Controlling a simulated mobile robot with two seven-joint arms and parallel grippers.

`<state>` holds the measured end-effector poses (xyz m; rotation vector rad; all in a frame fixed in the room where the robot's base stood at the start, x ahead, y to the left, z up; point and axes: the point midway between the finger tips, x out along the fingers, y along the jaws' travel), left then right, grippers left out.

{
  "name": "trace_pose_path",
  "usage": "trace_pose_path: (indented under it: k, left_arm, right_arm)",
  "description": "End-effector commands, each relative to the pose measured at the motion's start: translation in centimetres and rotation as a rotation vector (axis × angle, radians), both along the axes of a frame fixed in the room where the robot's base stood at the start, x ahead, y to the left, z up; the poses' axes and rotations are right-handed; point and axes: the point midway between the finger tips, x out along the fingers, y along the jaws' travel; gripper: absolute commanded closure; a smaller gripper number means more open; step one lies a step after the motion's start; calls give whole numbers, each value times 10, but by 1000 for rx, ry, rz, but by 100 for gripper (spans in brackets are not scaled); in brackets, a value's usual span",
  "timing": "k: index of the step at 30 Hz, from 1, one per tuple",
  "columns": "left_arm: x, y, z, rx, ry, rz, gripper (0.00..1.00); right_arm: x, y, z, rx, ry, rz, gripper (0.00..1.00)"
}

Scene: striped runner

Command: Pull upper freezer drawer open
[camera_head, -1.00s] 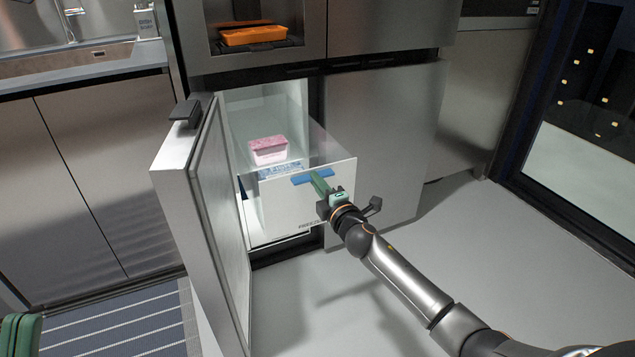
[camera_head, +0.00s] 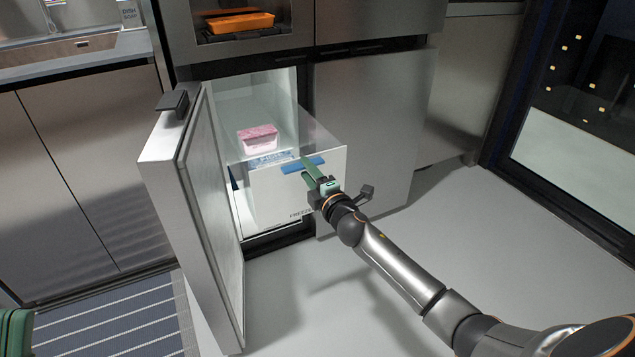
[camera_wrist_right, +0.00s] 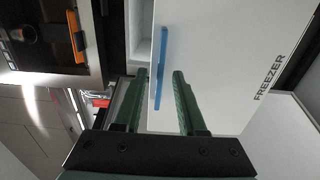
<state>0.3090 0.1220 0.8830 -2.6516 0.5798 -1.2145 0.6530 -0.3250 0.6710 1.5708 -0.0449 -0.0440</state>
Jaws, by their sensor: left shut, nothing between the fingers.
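The upper freezer drawer (camera_head: 272,195) is partly pulled out, with a white front and clear sides. Its blue handle (camera_head: 290,168) is on the front near the top edge; it also shows in the right wrist view (camera_wrist_right: 161,60). My right gripper (camera_head: 305,163) is at the handle, its green finger crossing it and reaching the drawer's top edge. Contact with the handle cannot be told.
The freezer door (camera_head: 205,200) stands open left of the drawer. A pink box (camera_head: 258,138) is inside the drawer. An orange container (camera_head: 240,22) is in the compartment above. The neighbouring door (camera_head: 370,130) is shut. The floor in front (camera_head: 290,300) is clear.

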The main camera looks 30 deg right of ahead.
Motion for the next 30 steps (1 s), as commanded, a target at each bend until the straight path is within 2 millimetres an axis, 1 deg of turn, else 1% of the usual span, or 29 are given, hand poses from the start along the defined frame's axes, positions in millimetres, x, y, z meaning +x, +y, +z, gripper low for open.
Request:
trace_pose_path:
  k: [5,12,18,24,30]
  left_arm:
    - [-1,-1,9,8,-6,4,100]
    - [-1,1,21,12,-19,16,100]
    - [-1,3,27,14,-25,32,100]
    - [-1,4,28,20,-27,36,100]
    - [-1,4,29,21,-27,37,100]
  right_arm:
    - [-23,1,1,-2,4,-1,60]
    - [-66,4,0,0,5,-1,60]
    - [-98,6,0,0,4,0,60]
    - [-116,7,0,1,2,0,60]
    - [-121,7,0,0,1,-1,60]
